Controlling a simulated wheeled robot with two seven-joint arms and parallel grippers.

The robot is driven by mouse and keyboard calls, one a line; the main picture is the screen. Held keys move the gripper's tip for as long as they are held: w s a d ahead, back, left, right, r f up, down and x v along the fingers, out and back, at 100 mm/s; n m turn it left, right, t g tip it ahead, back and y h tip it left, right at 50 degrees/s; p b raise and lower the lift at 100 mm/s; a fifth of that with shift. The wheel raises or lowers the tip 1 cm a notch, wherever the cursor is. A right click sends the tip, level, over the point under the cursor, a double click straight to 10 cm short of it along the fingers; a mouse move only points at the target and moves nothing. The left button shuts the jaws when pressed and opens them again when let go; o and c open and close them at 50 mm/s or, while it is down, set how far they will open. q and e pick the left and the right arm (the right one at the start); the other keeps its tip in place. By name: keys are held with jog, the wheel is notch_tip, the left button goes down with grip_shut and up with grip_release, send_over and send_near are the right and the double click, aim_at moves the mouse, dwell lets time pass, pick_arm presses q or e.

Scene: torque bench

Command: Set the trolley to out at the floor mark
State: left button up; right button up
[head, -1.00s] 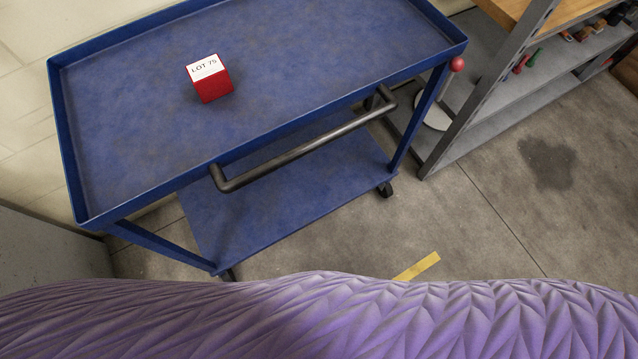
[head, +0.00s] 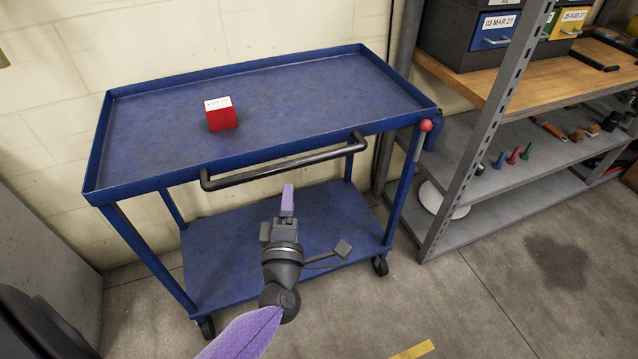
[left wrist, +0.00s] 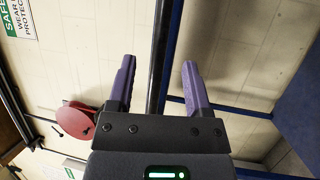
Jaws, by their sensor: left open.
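The blue trolley (head: 270,97) stands against the pale wall, with a dark bar handle (head: 290,169) along its near side. A red knob (head: 425,125) tops a lever at its right corner; a red round part, probably this knob, shows in the left wrist view (left wrist: 75,120). A yellow floor mark (head: 413,351) lies in front, cut by the lower edge. My left gripper (head: 287,200) is open just below the handle. In the left wrist view its fingers (left wrist: 157,85) are apart, and the dark handle bar appears between them, not visibly gripped. My right gripper is out of view.
A red box (head: 221,117) with a white label sits on the trolley's top tray. A grey metal shelf unit (head: 490,185) with a wooden top stands close on the right. A grey cabinet (head: 45,245) is at the left. Floor in front is mostly clear.

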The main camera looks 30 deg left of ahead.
aim_at(291, 167)
pick_arm(q)
jog(key=b+x, duration=0.1)
jog(key=x, duration=0.7)
jog(key=shift+w+a+f, duration=0.1)
jog(key=shift+w+a, duration=0.1)
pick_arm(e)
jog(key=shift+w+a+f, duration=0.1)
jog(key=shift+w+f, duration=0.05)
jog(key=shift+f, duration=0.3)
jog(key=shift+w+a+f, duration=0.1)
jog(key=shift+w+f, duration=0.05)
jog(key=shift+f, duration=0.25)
pick_arm(q)
jog(key=shift+c, duration=0.6)
grip_shut()
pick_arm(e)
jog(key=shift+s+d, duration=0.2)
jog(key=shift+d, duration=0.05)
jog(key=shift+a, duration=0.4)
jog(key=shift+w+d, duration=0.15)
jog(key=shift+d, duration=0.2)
